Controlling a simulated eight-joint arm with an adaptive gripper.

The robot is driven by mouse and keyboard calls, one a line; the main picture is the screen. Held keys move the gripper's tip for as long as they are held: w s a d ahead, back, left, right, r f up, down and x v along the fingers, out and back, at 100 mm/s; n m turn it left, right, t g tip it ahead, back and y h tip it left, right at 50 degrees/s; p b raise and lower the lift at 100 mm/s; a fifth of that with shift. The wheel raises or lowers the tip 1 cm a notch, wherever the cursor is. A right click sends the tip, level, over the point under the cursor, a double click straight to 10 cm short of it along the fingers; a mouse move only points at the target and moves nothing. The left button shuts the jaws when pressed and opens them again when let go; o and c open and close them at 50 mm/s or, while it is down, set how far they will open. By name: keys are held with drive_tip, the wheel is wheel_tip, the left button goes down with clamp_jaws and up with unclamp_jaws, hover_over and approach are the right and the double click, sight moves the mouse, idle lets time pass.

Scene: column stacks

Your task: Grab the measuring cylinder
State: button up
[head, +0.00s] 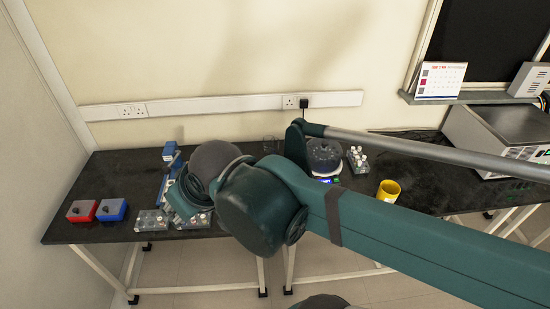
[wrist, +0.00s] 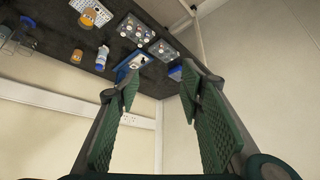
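I cannot make out a measuring cylinder for certain. Clear glassware (wrist: 20,38) also shows at the left edge in the wrist view. My gripper (wrist: 160,85) is open, with its two green ribbed fingers apart and nothing between them. In the head view my arm links largely hide it above the left-middle of the bench.
A red box (head: 81,211) and a blue box (head: 111,210) sit at the bench's left end. Racks of small bottles (head: 151,220) stand near the front edge. A yellow cup (head: 388,191) and a bottle group (head: 358,159) are to the right. Bare bench (head: 115,175) lies back left.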

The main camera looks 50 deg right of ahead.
drive_tip(key=shift+r, duration=0.1)
wheel_tip(320, 180, up, 5)
drive_tip(key=w+d+r+m+g+h+b, duration=0.1)
drive_tip(key=w+d+r+m+h+b, duration=0.15)
drive_tip(key=w+d, duration=0.7)
drive_tip(key=m+g+h+b, duration=0.1)
drive_tip(key=m+g+b, duration=0.2)
drive_tip(key=m+b, duration=0.45)
hover_over(275, 141)
drive_tip(key=s+a, duration=0.1)
drive_tip(key=a, duration=0.1)
wheel_tip(275, 141, down, 3)
drive_tip(key=shift+m+g, duration=0.3)
drive_tip(key=f, duration=2.5)
drive_tip(key=shift+d+f+p, duration=0.25)
drive_tip(key=shift+f+p, duration=0.05)
drive_tip(key=shift+p, duration=0.05)
drive_tip(key=shift+s+f, duration=0.1)
drive_tip(key=shift+f, duration=0.35)
